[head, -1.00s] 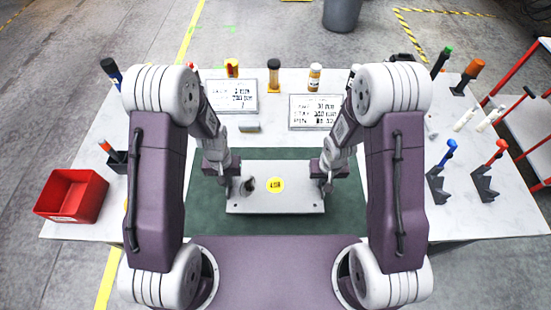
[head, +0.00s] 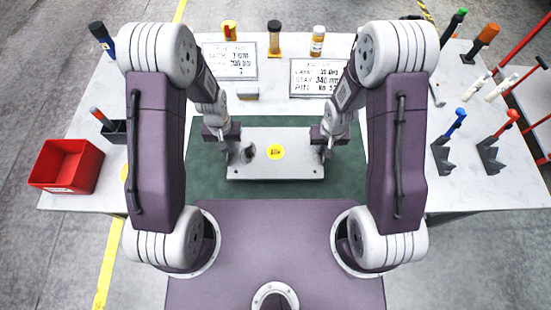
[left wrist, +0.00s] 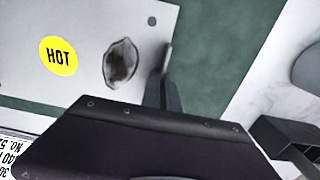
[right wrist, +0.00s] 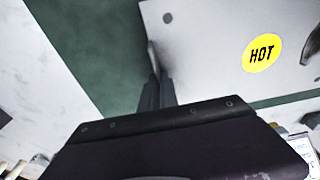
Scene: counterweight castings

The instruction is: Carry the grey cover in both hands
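The grey cover (head: 290,168) is a flat plate with a round yellow HOT label (head: 276,152) and a dark, rough oval patch (left wrist: 121,63). It lies level over the green mat (head: 345,185); I cannot tell whether it touches the mat. My left gripper (head: 232,155) is at its left end, and my right gripper (head: 321,153) is at its right end. In the left wrist view, close-set fingers (left wrist: 164,85) straddle the cover's edge. The right wrist view shows the same with the right fingers (right wrist: 157,85). The fingertips are partly hidden.
The white table (head: 190,110) holds two printed signs (head: 229,60) (head: 318,78) behind the cover. A red bin (head: 66,166) is at the left. Blue-handled (head: 447,140) and red-handled (head: 497,145) tools stand in holders at the right. Several bottles line the back.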

